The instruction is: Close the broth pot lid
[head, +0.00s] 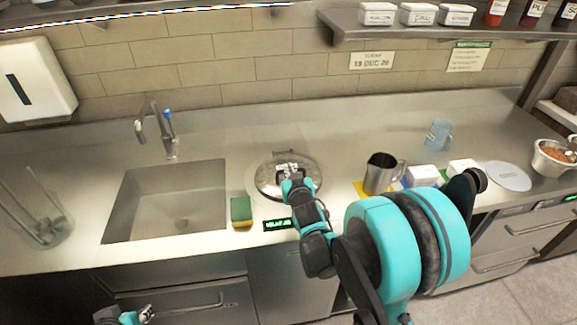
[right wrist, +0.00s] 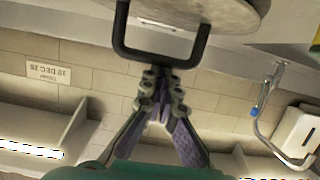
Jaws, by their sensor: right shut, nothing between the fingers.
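The broth pot lid (head: 308,181) is a round grey metal disc over the round well in the counter. It looks roughly flat, but my right arm hides part of it, so I cannot tell if it is fully seated. My right gripper (head: 290,171) is over the lid, shut and empty. In the right wrist view, which is upside down, the lid (right wrist: 228,12) shows at the top with its black U-shaped handle (right wrist: 122,38). The shut fingertips (right wrist: 162,75) are at the handle's crossbar; contact is unclear. My left gripper (head: 138,316) shows partly at the bottom left edge.
A sink (head: 165,200) with a tap is left of the well, with a yellow-green sponge (head: 241,211) between. A metal jug (head: 380,174), white boxes (head: 422,175) and a white disc (head: 507,176) stand to the right. A shelf (head: 440,32) overhangs the back right.

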